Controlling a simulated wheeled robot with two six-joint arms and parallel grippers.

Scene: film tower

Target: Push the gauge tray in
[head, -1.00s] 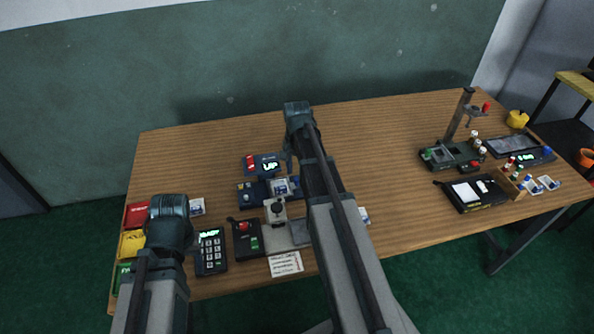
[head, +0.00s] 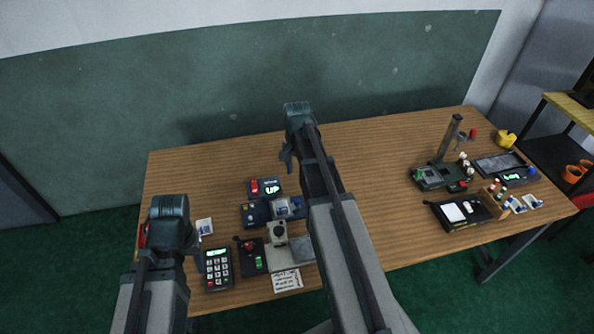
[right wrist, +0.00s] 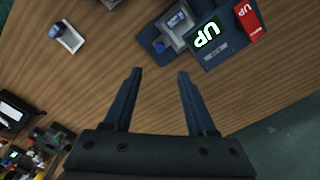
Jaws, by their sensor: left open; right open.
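A dark blue unit (head: 256,216) sits left of centre on the table. A pale square tray (head: 282,208) with a small blue-and-white piece in it is at its right side; I take this to be the gauge tray, but cannot tell for sure. It also shows in the right wrist view (right wrist: 183,24). A display reading UP (head: 273,189) stands right behind it. My right gripper (right wrist: 159,74) is open and empty above bare wood, apart from the tray. My left gripper (head: 188,238) is open at the left; its fingers are mostly hidden.
A keypad (head: 217,268), a black box with a green button (head: 252,257) and a grey device (head: 279,250) stand in front of the blue unit. A pole stand (head: 449,138) and a black case (head: 457,212) are at the right.

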